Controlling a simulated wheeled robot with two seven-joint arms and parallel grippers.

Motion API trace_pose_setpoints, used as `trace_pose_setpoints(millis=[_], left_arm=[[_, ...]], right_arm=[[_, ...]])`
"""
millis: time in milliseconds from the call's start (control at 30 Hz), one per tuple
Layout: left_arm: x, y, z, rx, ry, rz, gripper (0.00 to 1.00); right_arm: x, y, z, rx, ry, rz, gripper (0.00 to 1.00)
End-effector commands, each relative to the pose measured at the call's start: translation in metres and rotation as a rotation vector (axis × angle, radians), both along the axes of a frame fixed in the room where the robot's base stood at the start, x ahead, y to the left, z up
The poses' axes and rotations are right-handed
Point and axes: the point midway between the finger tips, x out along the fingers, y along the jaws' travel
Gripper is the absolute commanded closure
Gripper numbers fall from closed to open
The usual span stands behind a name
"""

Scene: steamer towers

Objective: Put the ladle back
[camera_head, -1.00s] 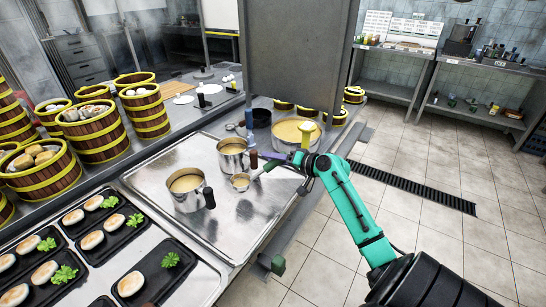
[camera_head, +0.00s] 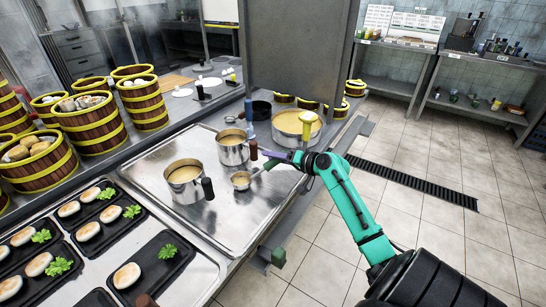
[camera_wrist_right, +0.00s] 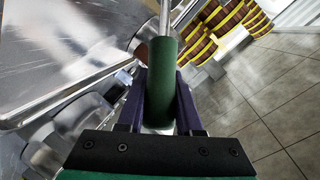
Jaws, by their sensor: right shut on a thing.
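A ladle with a green handle (camera_head: 271,164) is held by my right gripper (camera_head: 277,158). Its small metal bowl (camera_head: 241,180) has pale yellow inside and is over the metal tray, right of the front pot. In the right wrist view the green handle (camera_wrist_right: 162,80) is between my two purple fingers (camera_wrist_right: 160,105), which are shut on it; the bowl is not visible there. A front pot (camera_head: 185,184) and a second pot (camera_head: 233,149) hold yellow liquid. A wide pot (camera_head: 291,124) stands behind my gripper. My left gripper is not in view.
The metal tray (camera_head: 228,218) has bare room in front of the ladle. Dark plates (camera_head: 170,262) with buns and greens lie at front left. Bamboo steamers (camera_head: 92,127) stack at left. A tall grey panel (camera_head: 297,55) rises behind the pots. Tiled floor (camera_head: 440,230) is at right.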

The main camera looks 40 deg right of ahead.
Motion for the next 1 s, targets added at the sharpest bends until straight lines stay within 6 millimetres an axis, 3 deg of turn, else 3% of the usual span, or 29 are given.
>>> trace_pose_setpoints(millis=[267,300,367,833,1000], left_arm=[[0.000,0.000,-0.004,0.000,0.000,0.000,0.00],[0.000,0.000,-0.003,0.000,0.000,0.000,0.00],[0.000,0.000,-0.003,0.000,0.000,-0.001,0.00],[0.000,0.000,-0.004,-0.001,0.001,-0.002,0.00],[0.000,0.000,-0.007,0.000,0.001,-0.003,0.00]], right_arm=[[0.000,0.000,-0.004,0.002,-0.002,-0.001,1.00],[0.000,0.000,-0.003,0.002,-0.002,-0.001,0.50],[0.000,0.000,-0.003,0.001,-0.001,0.000,0.31],[-0.001,0.000,-0.004,0.000,0.001,0.000,0.31],[-0.021,-0.006,-0.001,0.001,0.001,-0.001,0.31]])
